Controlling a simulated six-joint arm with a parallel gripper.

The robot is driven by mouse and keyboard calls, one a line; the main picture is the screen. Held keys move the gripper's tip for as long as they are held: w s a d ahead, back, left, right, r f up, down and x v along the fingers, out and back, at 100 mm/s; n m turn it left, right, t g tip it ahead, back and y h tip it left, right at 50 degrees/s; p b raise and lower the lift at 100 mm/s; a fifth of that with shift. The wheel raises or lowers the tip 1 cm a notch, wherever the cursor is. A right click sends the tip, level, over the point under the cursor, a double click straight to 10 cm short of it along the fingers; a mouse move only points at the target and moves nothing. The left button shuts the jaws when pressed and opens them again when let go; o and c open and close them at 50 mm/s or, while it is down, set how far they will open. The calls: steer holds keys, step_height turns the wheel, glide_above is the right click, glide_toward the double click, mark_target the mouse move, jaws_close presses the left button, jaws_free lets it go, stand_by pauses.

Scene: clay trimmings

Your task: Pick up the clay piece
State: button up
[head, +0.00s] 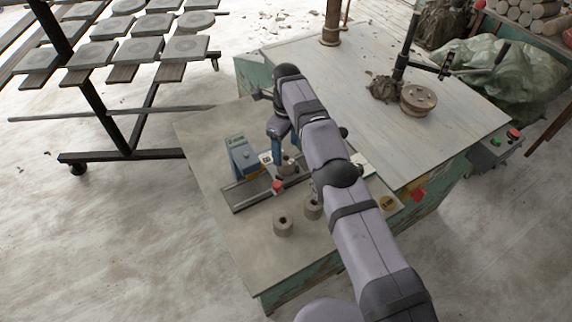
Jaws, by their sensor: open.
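Small grey-brown clay pieces with dark holes in their tops stand on the near worktop. One clay piece (283,226) stands in the open near the front. Another clay piece (313,208) stands to its right, partly hidden by my arm. A third greyish piece (289,168) shows right at my gripper's fingertips. My gripper (285,160) points down over the worktop with its blue fingers open. I cannot tell whether the fingers touch the piece between or below them.
A dark rail-like strip (250,194) with a red knob (277,186) lies beside the gripper. A blue-green box (242,157) stands to its left. A higher tabletop (440,140) with a round wooden disc (418,99) is at right. The worktop's front left is clear.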

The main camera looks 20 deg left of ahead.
mark_target(286, 158)
step_height(286, 158, down, 3)
steer(key=shift+f+b, duration=0.1)
steer(key=shift+b, duration=0.65)
steer(key=shift+f+p, duration=0.5)
steer(key=shift+f, duration=0.65)
steer(key=c, duration=1.4)
steer(key=shift+r, duration=0.1)
steer(key=shift+r, duration=0.1)
steer(key=shift+w+r, duration=0.1)
steer(key=shift+r, duration=0.1)
step_height(286, 158, up, 8)
steer(key=p, duration=0.4)
steer(key=shift+f, duration=0.25)
steer(key=shift+r+p, duration=0.95)
steer(key=shift+p, duration=0.2)
